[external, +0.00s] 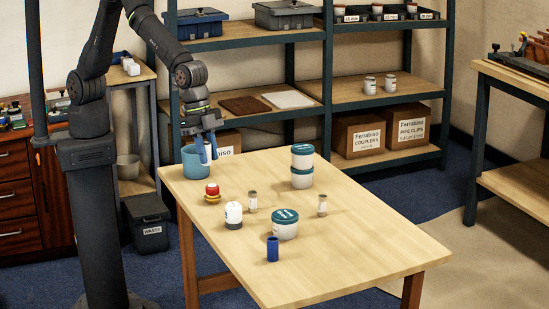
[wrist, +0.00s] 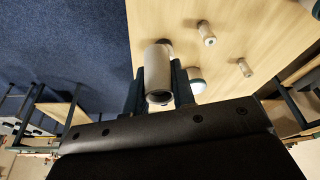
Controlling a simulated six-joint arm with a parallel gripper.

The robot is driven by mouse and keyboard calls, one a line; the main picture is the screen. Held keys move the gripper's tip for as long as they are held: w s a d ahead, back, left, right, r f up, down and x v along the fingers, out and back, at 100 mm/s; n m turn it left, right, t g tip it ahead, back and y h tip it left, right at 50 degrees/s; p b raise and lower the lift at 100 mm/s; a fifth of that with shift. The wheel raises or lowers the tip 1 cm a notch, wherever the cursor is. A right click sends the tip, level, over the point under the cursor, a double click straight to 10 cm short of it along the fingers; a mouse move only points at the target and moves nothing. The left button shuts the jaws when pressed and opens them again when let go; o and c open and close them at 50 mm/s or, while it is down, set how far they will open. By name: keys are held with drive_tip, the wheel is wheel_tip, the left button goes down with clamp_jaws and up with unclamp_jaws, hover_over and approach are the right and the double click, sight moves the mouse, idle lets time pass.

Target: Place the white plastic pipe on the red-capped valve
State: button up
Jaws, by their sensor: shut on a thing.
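The white plastic pipe (wrist: 157,72) is a pale open-ended tube in the wrist view. My gripper (wrist: 159,88) is shut on it, with one dark finger on each side. The red-capped valve (external: 212,189), with a yellowish lower part, stands on the table below and slightly right of my gripper. The pipe is apart from the valve. I cannot pick out the valve in the wrist view.
The blue-green pot (external: 190,168) stands at the table's corner. Nearby are a white jar (external: 233,214), a teal-lidded tub (external: 285,226), stacked tubs (external: 302,168), two small cylinders (external: 252,201) (external: 322,205) and a blue cylinder (external: 272,250). The table's right side is clear.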

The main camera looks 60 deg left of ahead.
drive_tip(key=s+a+r, duration=0.2)
drive_tip(key=s+a, duration=0.4)
drive_tip(key=s, duration=0.2)
hover_over(216, 187)
drive_tip(key=shift+n, duration=0.4)
drive_tip(key=f, duration=0.4)
drive_tip(key=a+f, duration=0.1)
drive_tip(key=f, duration=0.2)
drive_tip(key=shift+s, duration=0.2)
drive_tip(key=shift+f, duration=2)
drive_tip(key=shift+f, duration=0.1)
drive_tip(key=o, duration=1)
drive_tip(key=shift+c, duration=0.2)
